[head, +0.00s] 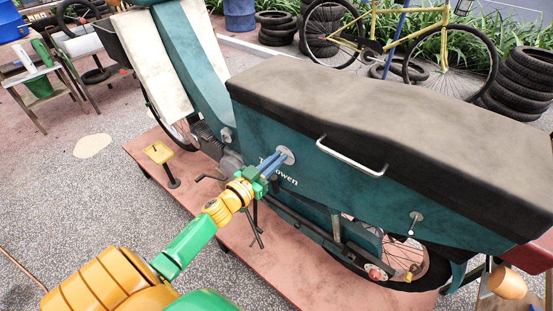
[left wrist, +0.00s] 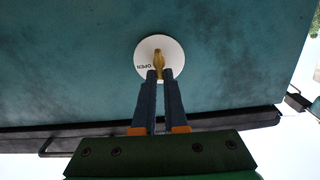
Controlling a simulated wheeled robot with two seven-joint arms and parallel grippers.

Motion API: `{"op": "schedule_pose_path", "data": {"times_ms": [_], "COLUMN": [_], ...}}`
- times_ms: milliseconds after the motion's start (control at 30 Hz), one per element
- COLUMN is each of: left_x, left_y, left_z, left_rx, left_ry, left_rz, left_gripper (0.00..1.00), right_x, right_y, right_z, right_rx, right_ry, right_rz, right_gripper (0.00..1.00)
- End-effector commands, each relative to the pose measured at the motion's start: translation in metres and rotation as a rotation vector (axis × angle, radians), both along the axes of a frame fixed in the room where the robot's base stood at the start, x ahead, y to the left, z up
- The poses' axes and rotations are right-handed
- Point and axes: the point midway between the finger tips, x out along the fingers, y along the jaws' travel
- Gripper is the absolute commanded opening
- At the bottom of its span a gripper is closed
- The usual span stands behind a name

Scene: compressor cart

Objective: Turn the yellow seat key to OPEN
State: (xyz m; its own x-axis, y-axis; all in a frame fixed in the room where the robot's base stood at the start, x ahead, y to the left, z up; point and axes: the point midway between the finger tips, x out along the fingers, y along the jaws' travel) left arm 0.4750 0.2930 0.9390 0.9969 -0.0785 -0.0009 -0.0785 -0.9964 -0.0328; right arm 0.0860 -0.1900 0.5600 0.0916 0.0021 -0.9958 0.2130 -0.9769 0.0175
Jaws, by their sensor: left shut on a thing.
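The yellow seat key (left wrist: 158,60) sits in a round white plate (left wrist: 172,48) on the teal side panel of the scooter. The word OPEN shows at the plate's lower left in the left wrist view. The key's bow stands roughly upright in that view. My left gripper (left wrist: 159,76) is shut on the key, with its blue fingers either side of the key's lower end. In the head view the left gripper (head: 280,160) reaches the plate (head: 287,155), and its fingers hide the key. My right gripper is not in view.
The scooter's black seat (head: 390,120) is down, with a metal grab rail (head: 350,158) below it. The scooter stands on a reddish platform (head: 275,262). Tyres (head: 522,82) and a yellow bicycle (head: 400,40) stand behind. Speckled ground at left is mostly free.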

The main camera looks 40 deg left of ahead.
Motion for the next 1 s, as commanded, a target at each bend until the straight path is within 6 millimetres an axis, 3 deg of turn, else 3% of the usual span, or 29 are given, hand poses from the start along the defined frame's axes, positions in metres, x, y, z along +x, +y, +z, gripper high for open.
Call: {"op": "schedule_pose_path", "data": {"times_ms": [267,1000], "left_x": [0.0,-0.001], "left_y": [-0.002,-0.011], "left_z": [0.001,-0.005], "left_rx": [0.169,0.868], "left_ry": [-0.015,-0.072], "left_rz": [0.0,0.0], "left_gripper": [0.0,0.0], "right_x": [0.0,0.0], "right_y": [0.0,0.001], "right_z": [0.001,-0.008], "right_rx": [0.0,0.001], "right_ry": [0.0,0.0], "right_rz": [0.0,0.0], "right_gripper": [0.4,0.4]}}
